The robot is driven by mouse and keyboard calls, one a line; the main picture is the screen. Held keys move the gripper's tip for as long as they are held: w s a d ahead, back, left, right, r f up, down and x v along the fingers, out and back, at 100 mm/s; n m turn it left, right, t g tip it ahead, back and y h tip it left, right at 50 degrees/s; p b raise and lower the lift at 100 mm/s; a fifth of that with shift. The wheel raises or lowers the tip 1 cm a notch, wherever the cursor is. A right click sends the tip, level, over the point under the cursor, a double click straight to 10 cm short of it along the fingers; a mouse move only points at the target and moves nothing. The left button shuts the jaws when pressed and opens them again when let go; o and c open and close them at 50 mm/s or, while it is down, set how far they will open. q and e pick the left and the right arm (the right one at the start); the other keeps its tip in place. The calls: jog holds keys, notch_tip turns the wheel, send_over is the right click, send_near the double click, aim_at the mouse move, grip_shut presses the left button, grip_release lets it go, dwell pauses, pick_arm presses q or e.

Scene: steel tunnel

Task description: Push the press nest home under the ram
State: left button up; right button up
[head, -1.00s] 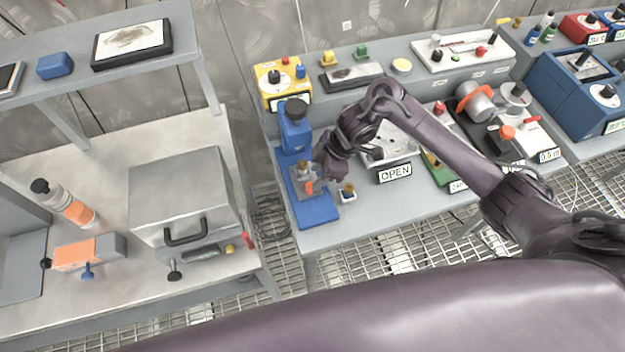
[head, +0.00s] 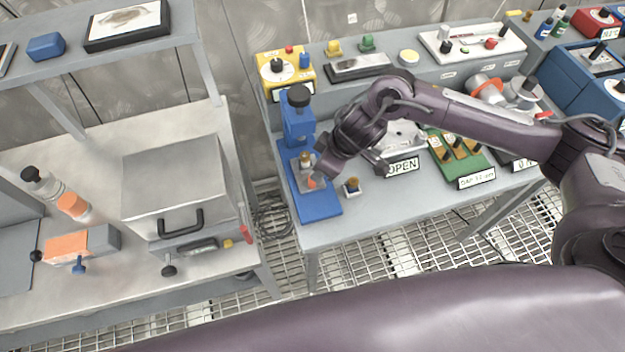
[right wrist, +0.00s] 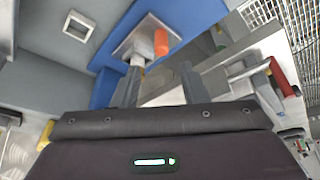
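The press (head: 298,122) is blue, with a black-knobbed ram column at the rear of its flat blue base (head: 321,207). The press nest (head: 308,178), a pale metal plate with a brass-topped piece and an orange tab, sits on the base in front of the column. In the right wrist view the nest (right wrist: 130,46) and orange tab (right wrist: 161,42) lie just beyond my fingers. My right gripper (right wrist: 158,82) has its fingers apart with nothing clearly held between them. In the head view it is right beside the nest; contact cannot be told. My left gripper is not in view.
A small white holder with a brass-topped piece (head: 351,187) stands right of the press base. A grey box with a handle (head: 175,190) is on the left bench, across a gap.

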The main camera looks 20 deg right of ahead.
aim_at(307, 169)
jog(key=shift+m, duration=0.3)
jog(key=x, duration=0.8)
jog(key=shift+s+p, duration=0.25)
jog(key=shift+p, duration=0.05)
jog(key=shift+c, duration=0.5)
grip_shut()
